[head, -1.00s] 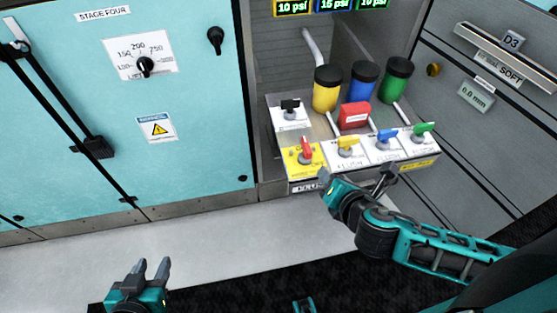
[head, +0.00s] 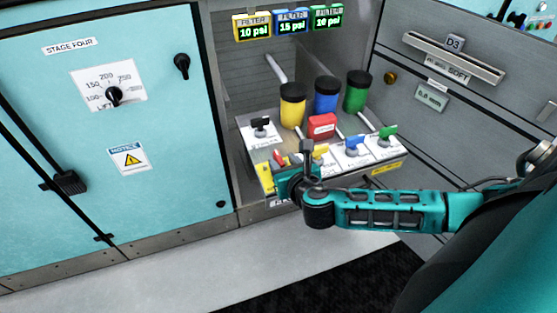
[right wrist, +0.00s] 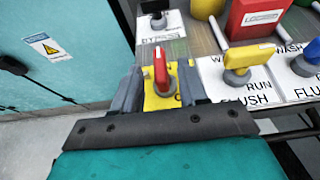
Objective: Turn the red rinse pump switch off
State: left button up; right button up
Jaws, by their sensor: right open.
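The red switch (head: 279,158) sits on a yellow plate (head: 264,176) at the front left of the switch panel; my right gripper partly hides it in the head view. In the right wrist view the red switch (right wrist: 162,70) shows clearly, its handle pointing away from me. My right gripper (head: 294,164) is open at the panel's front edge. In the right wrist view its fingers (right wrist: 160,88) stand on either side of the red switch, with gaps visible. Contact cannot be told. My left gripper is out of view.
A yellow switch (right wrist: 248,57) is close right of the right finger. Blue (head: 353,145) and green (head: 387,132) switches stand farther right. A black switch (head: 261,125), a red box (head: 322,125) and coloured canisters (head: 326,95) stand behind. A teal cabinet (head: 160,200) is left.

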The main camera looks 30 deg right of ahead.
aim_at(280, 160)
jog(key=shift+b+x, duration=0.3)
jog(key=shift+x, duration=1.6)
jog(key=shift+c, duration=0.3)
grip_shut()
